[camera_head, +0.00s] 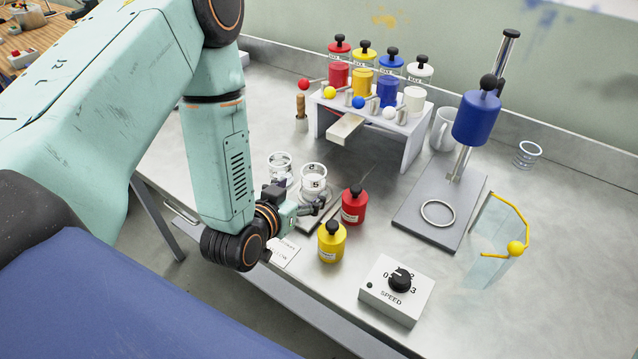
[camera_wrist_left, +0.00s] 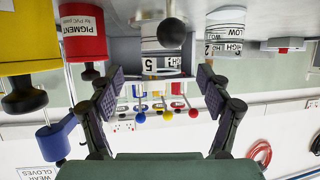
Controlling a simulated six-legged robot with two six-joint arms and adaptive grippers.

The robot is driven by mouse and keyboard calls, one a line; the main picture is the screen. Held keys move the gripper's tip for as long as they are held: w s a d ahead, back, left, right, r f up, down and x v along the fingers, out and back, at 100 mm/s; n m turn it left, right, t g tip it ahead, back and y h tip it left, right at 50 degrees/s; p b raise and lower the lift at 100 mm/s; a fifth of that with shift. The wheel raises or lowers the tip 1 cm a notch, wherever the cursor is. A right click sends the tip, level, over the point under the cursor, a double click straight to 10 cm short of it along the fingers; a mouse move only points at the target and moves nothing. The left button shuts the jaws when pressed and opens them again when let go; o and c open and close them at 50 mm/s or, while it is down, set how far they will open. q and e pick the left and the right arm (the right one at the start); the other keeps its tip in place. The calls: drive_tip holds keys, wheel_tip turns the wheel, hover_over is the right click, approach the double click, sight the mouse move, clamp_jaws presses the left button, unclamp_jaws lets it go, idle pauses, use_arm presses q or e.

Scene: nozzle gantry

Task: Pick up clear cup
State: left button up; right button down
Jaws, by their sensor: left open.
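A clear cup (camera_head: 313,179) with black markings stands upright on a small grey plate near the middle of the bench. A second clear cup (camera_head: 280,163) stands just behind it to the left. My left gripper (camera_head: 297,197) is in front of the marked cup, open, with one finger to each side. In the left wrist view, which is upside down, a cup marked 5 (camera_wrist_left: 160,66) shows between and beyond the open fingers of my left gripper (camera_wrist_left: 160,82). I cannot tell whether the fingers touch it. My right gripper is not in view.
A red pigment bottle (camera_head: 354,205) and a yellow bottle (camera_head: 331,242) stand close right of the gripper. A white stand (camera_head: 415,140) with coloured containers is behind. A speed box (camera_head: 396,291), a blue-headed mixer (camera_head: 477,117) and another clear cup (camera_head: 528,152) are farther right.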

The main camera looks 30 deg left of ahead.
sight(308, 185)
use_arm(q)
drive_tip(key=shift+w+a+f, duration=0.2)
drive_tip(key=shift+w+a, duration=0.05)
drive_tip(key=shift+w, duration=0.1)
drive_tip(key=x, duration=0.5)
drive_tip(key=shift+w+d+f, duration=0.1)
drive_tip(key=shift+w+d, duration=0.05)
drive_tip(key=shift+d, duration=0.2)
drive_tip(key=shift+w+a+f, duration=0.1)
drive_tip(key=shift+w+f, duration=0.05)
drive_tip(key=shift+w, duration=0.15)
drive_tip(key=shift+w+a+f, duration=0.15)
drive_tip(key=shift+w+a, duration=0.1)
drive_tip(key=shift+w+d, duration=0.1)
drive_tip(key=shift+d, duration=0.2)
drive_tip(key=c, duration=0.3)
drive_tip(key=shift+a, duration=0.25)
drive_tip(key=c, duration=0.6)
drive_tip(key=shift+d, duration=0.2)
drive_tip(key=c, duration=0.5)
drive_tip(key=shift+a, duration=0.1)
drive_tip(key=shift+c, duration=0.2)
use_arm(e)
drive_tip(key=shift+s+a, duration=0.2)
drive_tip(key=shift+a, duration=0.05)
